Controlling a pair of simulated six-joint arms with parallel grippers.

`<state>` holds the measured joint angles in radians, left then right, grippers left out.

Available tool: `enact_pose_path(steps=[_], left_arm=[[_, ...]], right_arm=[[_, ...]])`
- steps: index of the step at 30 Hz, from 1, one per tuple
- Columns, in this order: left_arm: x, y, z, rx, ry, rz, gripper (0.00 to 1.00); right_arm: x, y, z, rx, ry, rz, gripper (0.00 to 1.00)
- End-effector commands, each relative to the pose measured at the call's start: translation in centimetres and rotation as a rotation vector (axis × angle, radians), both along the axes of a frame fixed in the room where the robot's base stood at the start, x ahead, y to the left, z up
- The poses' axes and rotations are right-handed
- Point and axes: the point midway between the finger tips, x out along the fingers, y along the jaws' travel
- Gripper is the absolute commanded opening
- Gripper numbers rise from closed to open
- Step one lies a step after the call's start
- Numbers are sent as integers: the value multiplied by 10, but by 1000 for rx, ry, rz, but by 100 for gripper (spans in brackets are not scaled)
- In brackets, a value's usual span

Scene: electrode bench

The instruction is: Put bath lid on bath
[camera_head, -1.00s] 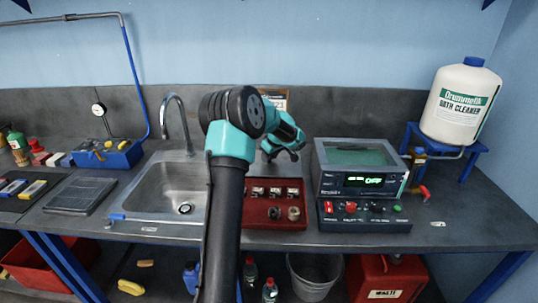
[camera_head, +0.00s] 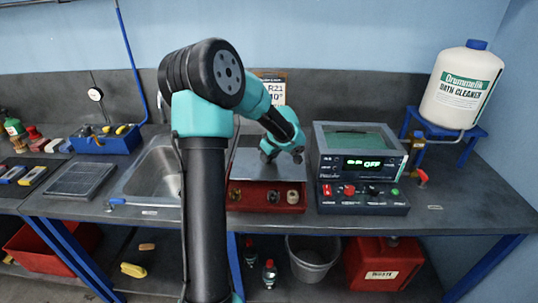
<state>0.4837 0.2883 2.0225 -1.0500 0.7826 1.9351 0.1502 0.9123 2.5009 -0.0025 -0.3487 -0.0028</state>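The bath (camera_head: 360,163) is the grey box right of centre, with a lit display reading OFF. Its top shows a green area inside a grey rim, with no lid on it. A flat grey plate, seemingly the bath lid (camera_head: 243,164), shows left of the bath, above the rear of the red tray. My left gripper (camera_head: 282,156) is over the plate's right part and seems shut on it; the fingers are small and the grip itself is hidden. My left arm hides the plate's left side. My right gripper is not in view.
The red tray (camera_head: 266,208) with small parts lies left of the bath. Its control box (camera_head: 362,202) stands in front. A bath cleaner jug (camera_head: 460,90) stands on a blue stand at right. The sink (camera_head: 150,178) is at left. Bench right of the control box is mostly clear.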

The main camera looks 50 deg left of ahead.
Motion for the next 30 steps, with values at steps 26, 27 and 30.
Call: enact_pose_path(steps=[26, 27, 30], left_arm=[[1, 0, 18, 1, -2, 0, 0], [1, 0, 20, 1, -2, 0, 0], [1, 0, 23, 2, -2, -1, 0]], right_arm=[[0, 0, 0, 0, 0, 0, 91], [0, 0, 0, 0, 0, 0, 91], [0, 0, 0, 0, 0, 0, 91]])
